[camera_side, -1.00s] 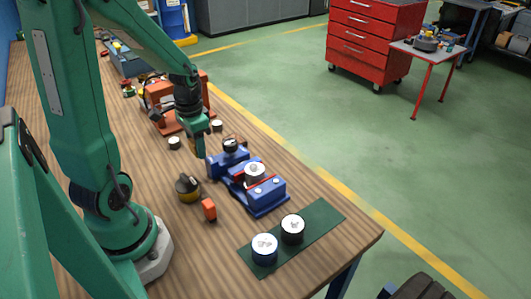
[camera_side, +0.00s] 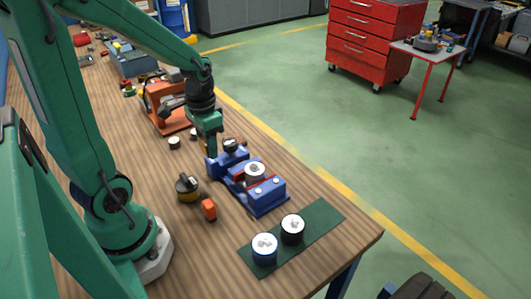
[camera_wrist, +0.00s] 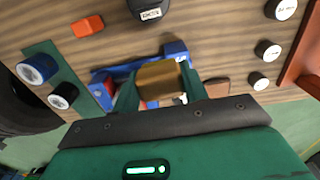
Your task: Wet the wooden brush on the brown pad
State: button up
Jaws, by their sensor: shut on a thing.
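My gripper (camera_wrist: 158,88) is shut on a wooden block-shaped piece, which I take to be the wooden brush (camera_wrist: 160,76). The brush's lower end and any bristles are hard to make out. In the side view my gripper (camera_side: 210,146) is upright just behind the left end of the blue vise. A flat brown piece, likely the brown pad (camera_wrist: 215,88), lies just right of my gripper in the wrist view. In the side view it is mostly hidden behind the vise and a dark-topped round part.
The blue vise (camera_side: 262,190) is close beside my gripper. Two cans (camera_side: 264,247) sit on a green mat (camera_side: 325,219). An orange machine (camera_side: 163,112) stands behind.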

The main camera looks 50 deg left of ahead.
jog(key=o, duration=0.4)
jog(key=shift+c, duration=1.4)
jog(key=shift+r, duration=2.5)
jog(key=shift+w+a+r, duration=0.1)
jog(key=shift+w+a, duration=0.25)
jog(key=shift+w, duration=0.2)
jog(key=w+a, duration=1)
jog(key=w, duration=0.3)
notch_tip(320, 180, down, 8)
jog(key=shift+w+a+r, duration=0.15)
jog(key=shift+a+r, duration=0.1)
jog(key=shift+a, duration=0.15)
